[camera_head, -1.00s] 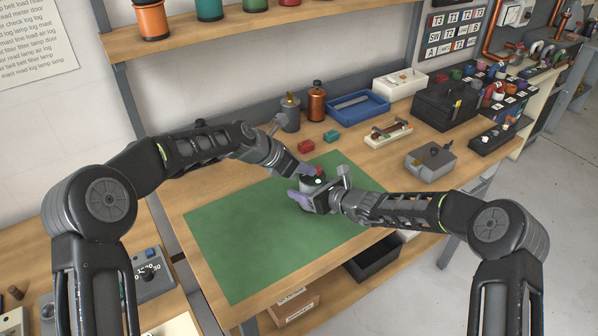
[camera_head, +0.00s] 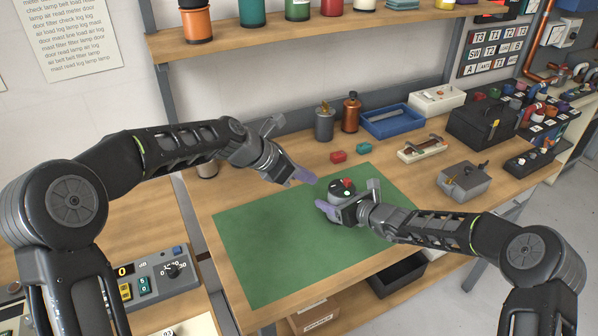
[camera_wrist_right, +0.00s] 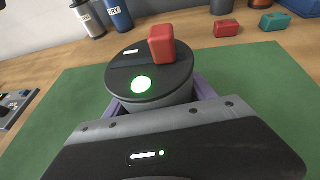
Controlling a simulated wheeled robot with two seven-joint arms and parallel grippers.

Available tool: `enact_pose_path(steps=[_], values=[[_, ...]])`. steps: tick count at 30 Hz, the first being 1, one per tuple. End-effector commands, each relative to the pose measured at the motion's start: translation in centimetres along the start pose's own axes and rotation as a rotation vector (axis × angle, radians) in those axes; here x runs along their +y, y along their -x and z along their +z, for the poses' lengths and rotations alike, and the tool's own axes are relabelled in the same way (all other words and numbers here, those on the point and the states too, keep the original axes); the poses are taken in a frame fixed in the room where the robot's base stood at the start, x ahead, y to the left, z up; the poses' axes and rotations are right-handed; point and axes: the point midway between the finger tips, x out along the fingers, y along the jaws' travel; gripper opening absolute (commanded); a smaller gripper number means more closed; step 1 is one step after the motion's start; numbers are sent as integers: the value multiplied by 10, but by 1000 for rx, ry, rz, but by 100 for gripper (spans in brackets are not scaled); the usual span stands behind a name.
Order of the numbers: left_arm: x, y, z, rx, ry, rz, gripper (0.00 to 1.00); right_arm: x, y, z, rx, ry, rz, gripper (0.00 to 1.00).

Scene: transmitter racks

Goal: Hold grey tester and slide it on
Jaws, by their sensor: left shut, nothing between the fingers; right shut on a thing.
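The grey tester (camera_head: 341,190) is a short round grey body with a black top. In the right wrist view its top (camera_wrist_right: 150,68) carries a red slider block (camera_wrist_right: 162,45) near the far edge and a round lamp (camera_wrist_right: 141,85) glowing green. My right gripper (camera_head: 333,208) is shut around the tester's body and holds it upright at the green mat; whether it touches the mat is unclear. My left gripper (camera_head: 302,177) is shut and empty, up and left of the tester and apart from it. Its fingers are hidden from the right wrist view.
The green mat (camera_head: 265,240) is otherwise bare. A grey box (camera_head: 463,181) sits to the right.

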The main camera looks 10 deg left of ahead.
Motion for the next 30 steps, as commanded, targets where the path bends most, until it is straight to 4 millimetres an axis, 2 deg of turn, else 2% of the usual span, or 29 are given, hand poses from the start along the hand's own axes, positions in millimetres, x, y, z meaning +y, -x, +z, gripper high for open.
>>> enact_pose_path(steps=[3,6,19,20,29,30], values=[[0,18,0,-1,0,2,0,-1,0,0,0,0,-1,7],[0,26,0,0,0,1,0,-1,0,0,0,0,-1,7],[0,30,0,0,1,0,0,-1,0,0,0,0,-2,7],[0,30,0,0,1,0,0,-1,0,0,0,0,-2,65],[0,30,0,0,1,0,0,-1,0,0,0,0,-1,90],[0,30,0,0,1,0,0,-1,0,0,0,0,-1,90]])
